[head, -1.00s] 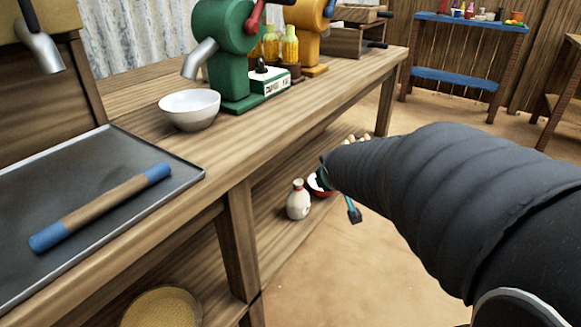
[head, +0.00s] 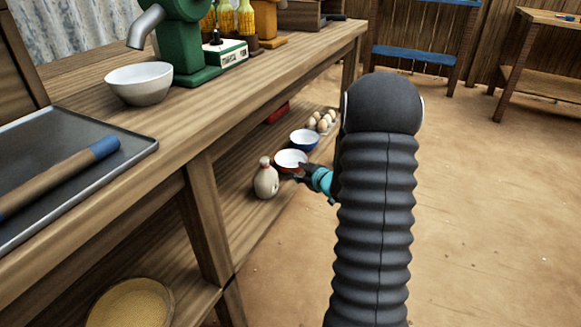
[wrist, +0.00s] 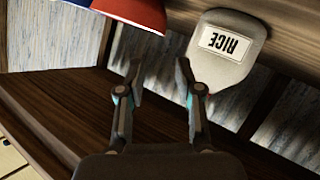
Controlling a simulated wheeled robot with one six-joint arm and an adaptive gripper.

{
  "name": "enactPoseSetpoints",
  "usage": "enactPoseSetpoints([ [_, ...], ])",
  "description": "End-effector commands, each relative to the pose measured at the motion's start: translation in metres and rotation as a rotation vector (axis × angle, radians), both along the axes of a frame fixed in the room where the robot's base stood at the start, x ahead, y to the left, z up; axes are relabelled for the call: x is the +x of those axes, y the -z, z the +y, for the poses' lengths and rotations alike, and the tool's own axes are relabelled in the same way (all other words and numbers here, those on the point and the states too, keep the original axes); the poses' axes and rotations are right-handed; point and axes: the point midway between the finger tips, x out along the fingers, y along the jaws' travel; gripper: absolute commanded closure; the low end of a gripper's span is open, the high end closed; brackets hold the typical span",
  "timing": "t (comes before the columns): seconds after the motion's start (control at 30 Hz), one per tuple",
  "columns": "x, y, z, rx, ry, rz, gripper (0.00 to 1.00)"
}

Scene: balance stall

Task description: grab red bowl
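The red bowl (head: 291,161), white inside, sits on the lower shelf of the wooden stall, right of a pale bottle (head: 265,179). In the wrist view, which looks upside down, the red bowl (wrist: 135,11) shows only partly at the top edge. The bottle there reads RICE (wrist: 226,62). My gripper (wrist: 159,75) is open and empty, its two fingers apart below the bowl in that picture. In the head view my gripper (head: 305,174) is at the shelf's front, close to the bowl's near right side. I cannot tell whether it touches the bowl.
A blue bowl (head: 304,139) and several eggs (head: 322,121) stand behind the red bowl on the shelf. The stall's tabletop (head: 240,100) overhangs the shelf and holds a white bowl (head: 139,86). The sandy floor (head: 480,210) at the right is clear.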

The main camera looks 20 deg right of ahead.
Motion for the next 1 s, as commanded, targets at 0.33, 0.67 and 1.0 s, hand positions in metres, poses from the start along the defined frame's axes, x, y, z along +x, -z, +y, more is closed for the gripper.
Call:
enactPoseSetpoints([
  [0.33,0.056,0.022,0.008,-0.001,0.000,0.000,0.65],
  [0.67,0.078,0.031,0.011,0.000,0.000,0.000,0.65],
  [1.0,0.114,0.047,0.016,-0.001,0.002,0.001,0.65],
])
